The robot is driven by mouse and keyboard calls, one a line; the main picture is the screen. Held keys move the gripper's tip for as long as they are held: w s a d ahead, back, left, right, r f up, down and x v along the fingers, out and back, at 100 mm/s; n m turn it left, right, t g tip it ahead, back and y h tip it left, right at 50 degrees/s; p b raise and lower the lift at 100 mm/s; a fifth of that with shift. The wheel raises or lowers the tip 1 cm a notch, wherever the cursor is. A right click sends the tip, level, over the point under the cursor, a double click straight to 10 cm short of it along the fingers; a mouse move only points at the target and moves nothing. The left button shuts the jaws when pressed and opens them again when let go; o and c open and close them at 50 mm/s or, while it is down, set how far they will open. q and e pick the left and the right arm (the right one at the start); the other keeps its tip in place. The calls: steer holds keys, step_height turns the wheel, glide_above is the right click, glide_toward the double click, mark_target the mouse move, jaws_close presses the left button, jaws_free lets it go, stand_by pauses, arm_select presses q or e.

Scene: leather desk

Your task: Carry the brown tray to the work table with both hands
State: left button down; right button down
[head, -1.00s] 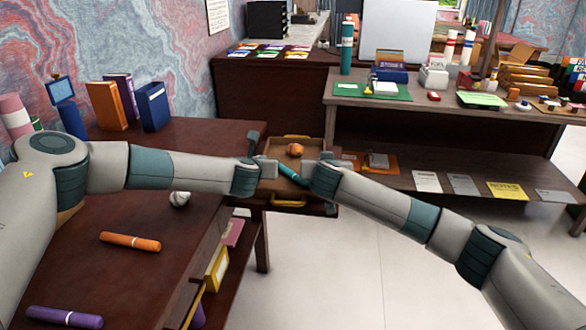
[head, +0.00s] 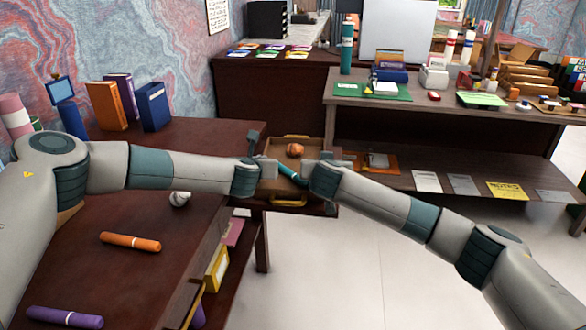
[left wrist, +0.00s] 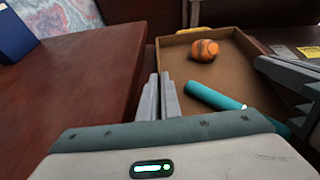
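The brown tray (head: 275,150) has yellow handles at its near and far ends. It holds an orange, banded round object (head: 295,150) and a teal cylinder (head: 288,172). My left gripper (head: 270,170) is at the tray's left wall. In the left wrist view its fingers (left wrist: 159,97) are close together, with the wall of the tray (left wrist: 230,70) between them. My right gripper (head: 310,169) is at the opposite wall; its fingers (left wrist: 286,72) close over that wall in the left wrist view. What supports the tray from below is hard to tell.
The dark red desk (head: 140,215) at left holds books, an orange cylinder (head: 130,241), a purple cylinder (head: 64,317) and a white crumpled ball (head: 180,198). A grey-topped table (head: 425,108) with stationery and a lower shelf stands at the back right. Pale floor (head: 370,270) is clear in front.

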arm_select(q)
steer(key=shift+r, duration=0.25)
arm_select(e)
steer(key=shift+r, duration=0.15)
